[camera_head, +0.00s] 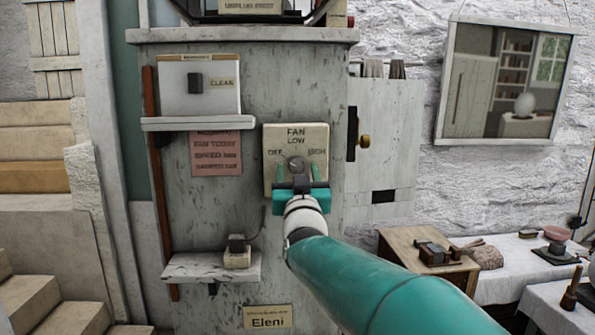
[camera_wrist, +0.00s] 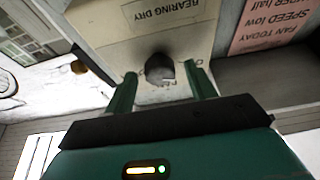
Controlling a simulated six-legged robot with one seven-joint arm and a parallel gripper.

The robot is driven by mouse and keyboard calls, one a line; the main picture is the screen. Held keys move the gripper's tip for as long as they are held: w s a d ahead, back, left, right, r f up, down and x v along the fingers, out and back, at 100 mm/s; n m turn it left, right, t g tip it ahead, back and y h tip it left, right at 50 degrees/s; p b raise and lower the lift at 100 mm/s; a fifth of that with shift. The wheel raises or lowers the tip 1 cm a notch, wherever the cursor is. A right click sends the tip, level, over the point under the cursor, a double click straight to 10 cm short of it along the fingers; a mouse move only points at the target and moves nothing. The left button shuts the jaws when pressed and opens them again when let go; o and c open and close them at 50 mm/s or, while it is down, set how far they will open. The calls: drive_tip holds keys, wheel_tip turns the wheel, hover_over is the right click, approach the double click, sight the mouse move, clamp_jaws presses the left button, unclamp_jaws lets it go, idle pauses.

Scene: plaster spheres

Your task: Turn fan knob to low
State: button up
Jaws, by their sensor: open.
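The fan knob (camera_head: 296,163) is a small round grey knob on a cream panel (camera_head: 312,134) marked FAN, OFF, LOW and HIGH. In the wrist view the knob (camera_wrist: 159,68) looks dark and stands out from the panel. My gripper (camera_head: 299,172) is in front of the panel's lower part, its two teal fingers open. In the wrist view the fingertips (camera_wrist: 160,72) are on either side of the knob, with a gap on each side. My gripper's body hides the bottom of the panel. I cannot tell which mark the knob points to.
A pink note (camera_head: 216,154) about fan speed hangs left of the panel, below a shelf (camera_head: 197,124) with a white CLEAN box (camera_head: 199,88). A lower shelf (camera_head: 205,268) holds a small device (camera_head: 237,252). A brass knob (camera_head: 364,141) sits on the right.

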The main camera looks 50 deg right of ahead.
drive_tip(key=shift+w+d+r, duration=0.25)
drive_tip(key=shift+w+d, duration=0.1)
drive_tip(key=shift+d, duration=0.05)
drive_tip(key=shift+c, duration=0.3)
drive_tip(key=c, duration=0.9)
drive_tip(key=shift+c, duration=0.2)
